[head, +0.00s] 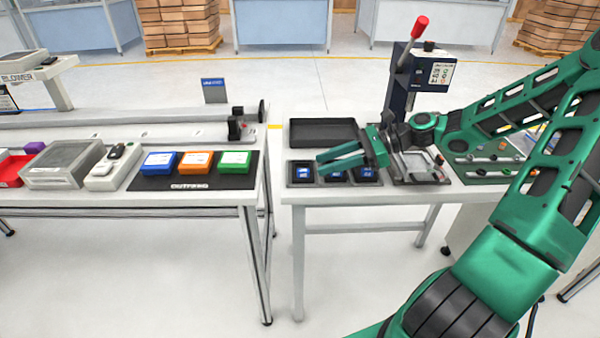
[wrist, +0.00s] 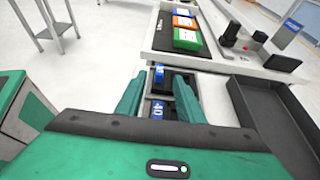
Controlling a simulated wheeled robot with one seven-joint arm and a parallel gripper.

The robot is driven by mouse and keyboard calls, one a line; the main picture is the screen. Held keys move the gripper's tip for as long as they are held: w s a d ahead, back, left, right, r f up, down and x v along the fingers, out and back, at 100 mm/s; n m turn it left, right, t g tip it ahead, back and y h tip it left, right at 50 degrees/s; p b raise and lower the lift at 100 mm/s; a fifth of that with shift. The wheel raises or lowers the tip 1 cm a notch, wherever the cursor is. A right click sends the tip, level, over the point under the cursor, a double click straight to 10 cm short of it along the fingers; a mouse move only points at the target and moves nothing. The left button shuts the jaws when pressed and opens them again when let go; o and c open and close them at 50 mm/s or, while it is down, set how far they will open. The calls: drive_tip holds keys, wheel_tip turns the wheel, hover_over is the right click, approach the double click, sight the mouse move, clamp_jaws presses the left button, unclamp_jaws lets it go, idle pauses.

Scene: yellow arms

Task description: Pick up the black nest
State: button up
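Three small square black nests stand in a row on the right table, each with a blue block showing in it. The left nest (head: 291,182) is clear of my arm; the middle nest (head: 337,184) and right nest (head: 377,183) are partly covered by my fingers. My gripper (head: 319,162) reaches leftward over the row, its two green fingers apart. In the wrist view, my gripper (wrist: 158,78) is open, with a far nest (wrist: 173,82) and a near nest (wrist: 147,113) seen between and below the fingers. Nothing is held. I cannot tell if the fingers touch a nest.
An empty black tray (head: 323,133) lies behind the nests. A press with a red handle (head: 420,27) and a clear-topped fixture (head: 414,165) stand to the right. The left table holds blue, orange and green boxes (head: 196,163) on a black mat. A gap separates the tables.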

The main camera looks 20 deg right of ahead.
sight(304, 169)
drive_tip(key=shift+x, duration=2.65)
drive_tip(key=shift+r, duration=0.1)
clamp_jaws()
